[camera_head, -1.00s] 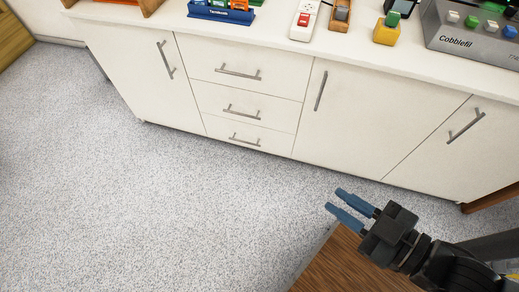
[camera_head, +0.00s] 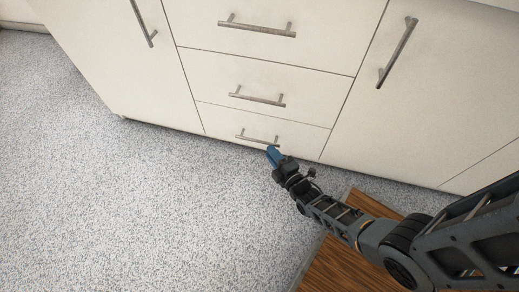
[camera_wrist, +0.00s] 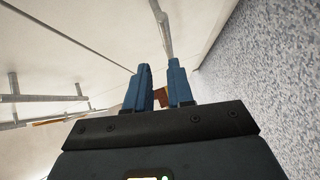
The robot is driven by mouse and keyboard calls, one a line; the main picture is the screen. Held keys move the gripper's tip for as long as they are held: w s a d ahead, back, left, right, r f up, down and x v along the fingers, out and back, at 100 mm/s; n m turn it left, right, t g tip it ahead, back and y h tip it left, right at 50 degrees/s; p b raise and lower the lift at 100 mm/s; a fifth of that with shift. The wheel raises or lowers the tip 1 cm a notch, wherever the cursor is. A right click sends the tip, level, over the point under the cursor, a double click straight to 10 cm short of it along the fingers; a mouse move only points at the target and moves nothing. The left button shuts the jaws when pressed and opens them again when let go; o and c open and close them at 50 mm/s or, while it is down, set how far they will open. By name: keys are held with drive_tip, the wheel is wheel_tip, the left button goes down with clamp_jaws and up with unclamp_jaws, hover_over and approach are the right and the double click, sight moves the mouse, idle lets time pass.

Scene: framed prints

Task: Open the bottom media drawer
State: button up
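The bottom drawer (camera_head: 225,123) is the lowest of three stacked white drawers and is shut, flush with the cabinet front. Its grey bar handle (camera_head: 257,138) shows above my gripper in the head view. My gripper (camera_head: 271,150) is at the handle's right end, low in front of the drawer. In the wrist view the two blue fingers (camera_wrist: 160,72) stand apart with a gap between them. A grey handle bar (camera_wrist: 162,25) runs down toward the fingertips there. I cannot tell whether it lies between the fingers or touches them.
The middle drawer (camera_head: 210,92) and top drawer (camera_head: 200,33) above are shut, with bar handles. Cabinet doors stand left (camera_head: 100,60) and right (camera_head: 400,110). Speckled floor (camera_head: 120,210) in front is clear. A brown wooden surface (camera_head: 335,265) lies below my arm.

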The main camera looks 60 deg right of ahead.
sight(260, 141)
drive_tip(key=shift+f+b+x, duration=0.2)
drive_tip(key=shift+b+x, duration=0.5)
drive_tip(key=shift+x, duration=0.75)
drive_tip(key=shift+f+b+x, duration=0.2)
drive_tip(key=shift+b+x, duration=0.45)
drive_tip(key=shift+x, duration=0.85)
drive_tip(key=shift+f+b+x, duration=0.25)
drive_tip(key=shift+b+x, duration=0.45)
drive_tip(key=shift+x, duration=0.75)
drive_tip(key=shift+a, duration=0.15)
clamp_jaws()
drive_tip(key=shift+s, duration=0.1)
